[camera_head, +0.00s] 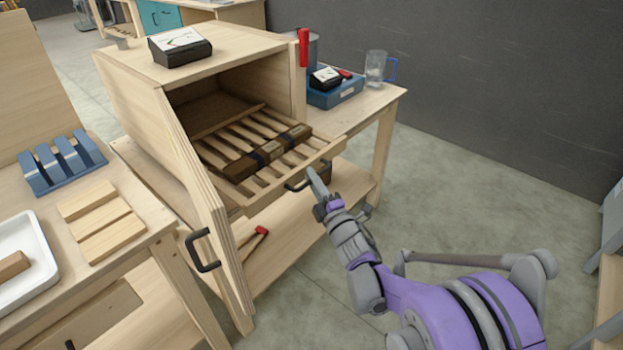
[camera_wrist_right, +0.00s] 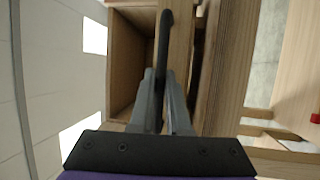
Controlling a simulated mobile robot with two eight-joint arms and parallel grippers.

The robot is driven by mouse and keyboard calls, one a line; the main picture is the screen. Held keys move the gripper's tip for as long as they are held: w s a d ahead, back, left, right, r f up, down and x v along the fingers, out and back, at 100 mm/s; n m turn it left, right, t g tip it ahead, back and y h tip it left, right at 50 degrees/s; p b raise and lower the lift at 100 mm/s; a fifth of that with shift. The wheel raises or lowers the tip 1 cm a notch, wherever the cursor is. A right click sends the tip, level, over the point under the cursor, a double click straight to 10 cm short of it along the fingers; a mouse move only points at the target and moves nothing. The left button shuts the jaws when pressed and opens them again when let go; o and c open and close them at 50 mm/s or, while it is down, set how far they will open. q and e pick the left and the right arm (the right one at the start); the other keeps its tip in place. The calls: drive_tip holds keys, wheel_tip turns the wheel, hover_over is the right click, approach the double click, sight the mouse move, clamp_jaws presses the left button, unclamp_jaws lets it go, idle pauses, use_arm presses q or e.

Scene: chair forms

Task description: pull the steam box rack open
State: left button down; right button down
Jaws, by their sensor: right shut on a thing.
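The wooden steam box (camera_head: 125,80) stands on a table with its door (camera_head: 195,170) swung open toward me. Its slatted rack (camera_head: 240,200) sticks part way out of the opening and carries dark wooden strips (camera_head: 262,155). My right gripper (camera_head: 318,186) is at the rack's front edge, at the dark rack handle (camera_head: 295,185). In the right wrist view the gripper (camera_wrist_right: 165,95) is shut on the dark handle (camera_wrist_right: 164,45), with a finger on each side. My left gripper is not in view.
The door's black handle (camera_head: 202,250) juts out at the left. A blue tray (camera_head: 335,95) and a glass mug (camera_head: 376,68) stand right of the box. A left table holds a blue rack (camera_head: 62,165), wood blocks (camera_head: 100,220) and a white tray (camera_head: 25,240).

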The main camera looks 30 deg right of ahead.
drive_tip(key=c, duration=1.2)
unclamp_jaws()
drive_tip(key=shift+o, duration=0.2)
drive_tip(key=s+f, duration=0.2)
drive_tip(key=s, duration=0.8)
drive_tip(key=shift+s+a, duration=0.25)
drive_tip(key=shift+s, duration=0.05)
